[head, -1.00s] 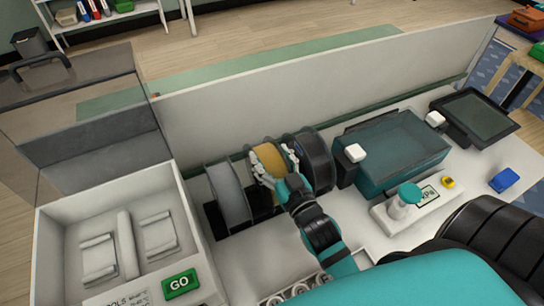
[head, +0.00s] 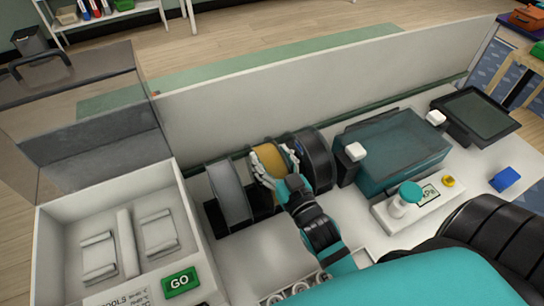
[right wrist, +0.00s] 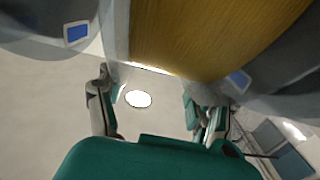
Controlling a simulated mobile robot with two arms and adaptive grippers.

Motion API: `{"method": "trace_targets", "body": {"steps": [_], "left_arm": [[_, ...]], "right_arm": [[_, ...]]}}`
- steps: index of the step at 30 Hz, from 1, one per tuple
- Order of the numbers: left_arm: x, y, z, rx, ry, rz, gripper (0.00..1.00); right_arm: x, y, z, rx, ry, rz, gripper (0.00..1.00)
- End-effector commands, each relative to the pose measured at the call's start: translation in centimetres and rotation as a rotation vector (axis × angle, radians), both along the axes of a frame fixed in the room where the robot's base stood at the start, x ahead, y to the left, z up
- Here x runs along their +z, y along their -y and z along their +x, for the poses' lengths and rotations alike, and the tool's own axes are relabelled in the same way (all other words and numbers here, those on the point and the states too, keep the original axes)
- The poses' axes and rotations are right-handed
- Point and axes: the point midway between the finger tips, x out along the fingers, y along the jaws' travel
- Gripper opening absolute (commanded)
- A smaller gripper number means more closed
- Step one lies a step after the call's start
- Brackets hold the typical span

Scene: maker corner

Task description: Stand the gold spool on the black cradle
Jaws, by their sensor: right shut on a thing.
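The gold spool (head: 268,161) stands upright at the black cradle (head: 213,217), between a grey spool (head: 229,192) on its left and a black spool (head: 318,158) on its right. My right gripper (head: 272,178) is shut on the gold spool's near side. In the right wrist view, the gold winding (right wrist: 205,35) fills the top middle, above and between the fingers of my right gripper (right wrist: 152,100). The spool's underside is hidden, so I cannot tell whether it rests on the cradle. My left gripper is not in view.
A white tray with a green GO sign (head: 181,283) stands at left. A teal-topped box (head: 395,150), a dark screen (head: 478,115) and a teal knob on a white base (head: 410,192) are at right. A low pale panel (head: 300,97) runs behind the spools.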

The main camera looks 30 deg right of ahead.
Motion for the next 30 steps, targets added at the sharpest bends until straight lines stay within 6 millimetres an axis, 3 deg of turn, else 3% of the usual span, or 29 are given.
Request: {"method": "trace_targets", "body": {"steps": [1,2,9,20,30], "left_arm": [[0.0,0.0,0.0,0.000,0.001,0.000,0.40],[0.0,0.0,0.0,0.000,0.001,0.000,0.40],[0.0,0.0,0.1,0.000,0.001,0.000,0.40],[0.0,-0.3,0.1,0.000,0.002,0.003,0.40],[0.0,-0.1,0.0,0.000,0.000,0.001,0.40]], "right_arm": [[0.4,0.0,0.1,0.001,0.011,0.000,0.06],[0.4,0.0,0.1,0.001,0.011,0.000,0.65],[0.2,0.0,0.0,0.000,0.006,0.000,0.95],[-0.3,0.0,-0.6,0.000,-0.006,0.000,0.95],[-0.2,-0.3,-7.2,-0.001,-0.007,0.000,0.95]]}}
